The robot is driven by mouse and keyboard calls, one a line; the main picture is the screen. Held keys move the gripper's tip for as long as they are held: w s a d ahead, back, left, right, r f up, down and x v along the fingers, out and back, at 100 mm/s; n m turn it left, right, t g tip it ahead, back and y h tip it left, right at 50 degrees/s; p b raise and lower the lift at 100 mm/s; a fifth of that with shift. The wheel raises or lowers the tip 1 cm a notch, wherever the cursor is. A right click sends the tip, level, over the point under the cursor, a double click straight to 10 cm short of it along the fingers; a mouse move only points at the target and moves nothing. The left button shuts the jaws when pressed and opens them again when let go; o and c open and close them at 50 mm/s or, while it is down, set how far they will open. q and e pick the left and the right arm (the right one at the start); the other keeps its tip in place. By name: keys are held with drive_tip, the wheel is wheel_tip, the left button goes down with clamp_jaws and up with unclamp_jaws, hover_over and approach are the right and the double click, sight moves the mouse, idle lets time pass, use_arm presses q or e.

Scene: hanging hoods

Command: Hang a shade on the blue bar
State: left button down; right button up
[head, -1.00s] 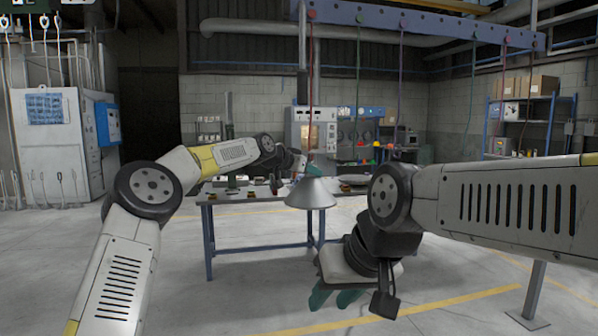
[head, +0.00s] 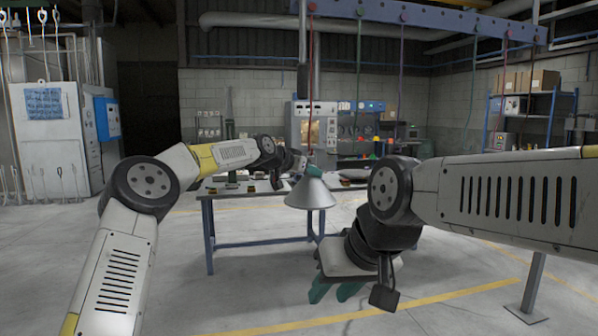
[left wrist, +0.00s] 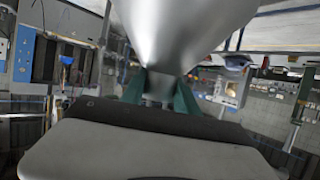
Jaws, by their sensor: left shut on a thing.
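The blue bar (head: 430,15) runs across the top of the head view, with several coloured cords hanging from it. My left gripper (head: 314,171) is shut on a grey cone-shaped shade (head: 310,194) at its narrow top, wide rim down, in front of the table. In the left wrist view, the teal fingers (left wrist: 160,92) grip the narrow end of the shade (left wrist: 178,35). The red cord (head: 310,90) lines up with the shade's top in the head view; I cannot tell whether they touch. My right gripper (head: 334,292) is low, its teal fingers apart and empty.
A blue-legged table (head: 262,236) with small items on it stands behind the shade. A blue shelf (head: 548,118) with boxes is at the right, a white cabinet (head: 50,150) at the left. A grey post (head: 533,290) stands at lower right. Floor around is open.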

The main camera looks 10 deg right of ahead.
use_arm(q)
drive_tip(key=c, duration=0.8)
unclamp_jaws()
drive_tip(key=shift+c, duration=0.2)
drive_tip(key=shift+a, duration=0.1)
